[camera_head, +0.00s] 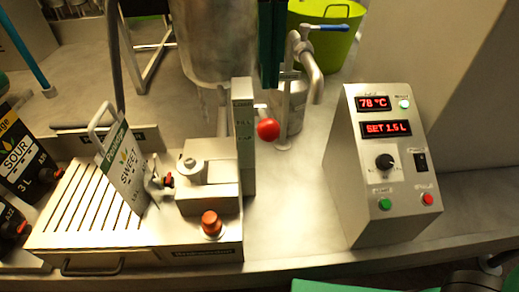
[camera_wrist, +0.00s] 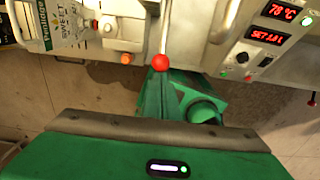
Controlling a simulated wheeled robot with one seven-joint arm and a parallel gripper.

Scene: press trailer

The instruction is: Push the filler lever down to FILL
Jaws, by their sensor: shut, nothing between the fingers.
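The filler lever ends in a red ball (camera_head: 268,129), beside a pale upright post (camera_head: 243,130) with small green labels, one of which seems to read FILL. In the wrist view the ball (camera_wrist: 160,62) sits at the end of a thin rod. My gripper (camera_head: 270,84) is dark green and shut, and comes down from the top of the head view. Its tips appear above the ball, with a gap in the picture. In the wrist view my gripper (camera_wrist: 161,76) overlaps the ball's lower edge; contact cannot be told.
A carton marked SWEET (camera_head: 123,168) stands on the slatted tray (camera_head: 80,215), left of the post. An orange-red button (camera_head: 210,222) is in front. A blue-handled tap (camera_head: 306,55) stands behind right. The control box (camera_head: 378,165) reads 78 °C and SET 1.5 L. Bare counter lies between.

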